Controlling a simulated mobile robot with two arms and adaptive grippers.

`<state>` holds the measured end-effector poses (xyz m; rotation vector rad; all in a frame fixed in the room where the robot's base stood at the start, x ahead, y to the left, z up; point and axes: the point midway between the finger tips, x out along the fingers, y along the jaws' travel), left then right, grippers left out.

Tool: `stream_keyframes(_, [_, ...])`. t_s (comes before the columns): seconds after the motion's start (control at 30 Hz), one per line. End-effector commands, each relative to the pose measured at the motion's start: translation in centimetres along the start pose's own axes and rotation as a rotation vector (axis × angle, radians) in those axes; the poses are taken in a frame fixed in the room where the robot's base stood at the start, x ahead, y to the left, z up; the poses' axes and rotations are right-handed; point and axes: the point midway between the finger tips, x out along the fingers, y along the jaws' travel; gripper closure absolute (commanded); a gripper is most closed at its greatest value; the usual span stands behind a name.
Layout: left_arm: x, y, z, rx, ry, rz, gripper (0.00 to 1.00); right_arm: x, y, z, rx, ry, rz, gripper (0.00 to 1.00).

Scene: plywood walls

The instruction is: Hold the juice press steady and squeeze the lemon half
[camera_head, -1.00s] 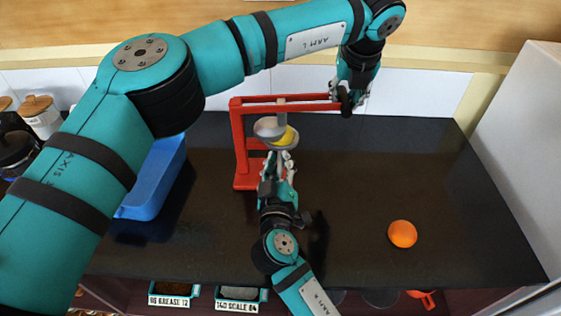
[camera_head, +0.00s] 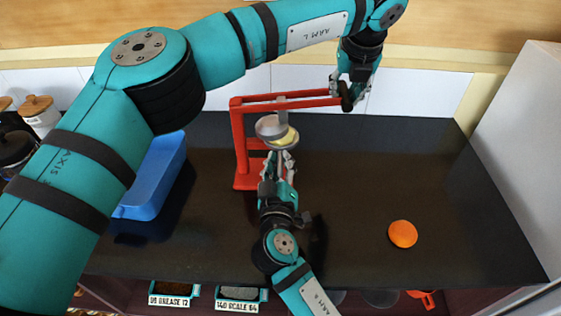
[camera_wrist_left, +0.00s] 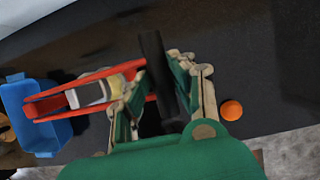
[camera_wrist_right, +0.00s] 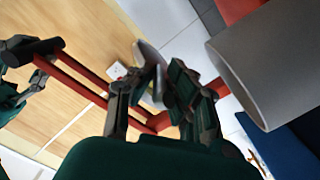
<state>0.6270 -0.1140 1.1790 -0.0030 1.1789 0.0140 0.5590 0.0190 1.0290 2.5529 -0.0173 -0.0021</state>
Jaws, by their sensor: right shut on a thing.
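The red juice press (camera_head: 240,140) stands on the dark counter, its long lever pointing right. A grey bowl (camera_head: 266,127) sits under the lever, and the yellow lemon half (camera_head: 288,138) shows partly in it beneath the grey plunger. My left gripper (camera_head: 350,92) is at the lever's far end, its fingers apart around the black handle (camera_wrist_left: 158,75). My right gripper (camera_head: 279,158) reaches up from the front and is shut on the juice press just below the bowl. The part between its fingers (camera_wrist_right: 150,95) is mostly hidden.
An orange (camera_head: 403,234) lies on the right of the counter. A blue bin (camera_head: 155,185) stands at the left. Lidded jars (camera_head: 38,112) stand at far left. Labelled trays (camera_head: 240,295) are below the front edge. The right half of the counter is mostly clear.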

Motion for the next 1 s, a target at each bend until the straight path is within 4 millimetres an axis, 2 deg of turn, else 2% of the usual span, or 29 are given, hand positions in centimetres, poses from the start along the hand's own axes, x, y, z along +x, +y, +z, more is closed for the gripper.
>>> stream_keyframes(0.03, [0.0,0.0,0.1,0.0,-0.003,0.0,0.7,0.0,-0.2,0.5,-0.003,-0.009,-0.004,1.0])
stream_keyframes(0.2, [0.0,0.0,0.0,0.001,-0.002,-0.001,0.5,-0.1,-0.2,0.5,-0.003,-0.009,-0.004,1.0])
stream_keyframes(0.53, [-0.5,-0.1,0.2,0.0,-0.003,-0.002,0.5,-0.1,-0.2,0.4,-0.003,-0.009,-0.005,1.0])
stream_keyframes(1.0, [-4.8,-0.1,2.0,-0.001,-0.003,-0.002,0.5,-0.1,-0.3,0.5,-0.003,-0.009,-0.005,1.0])
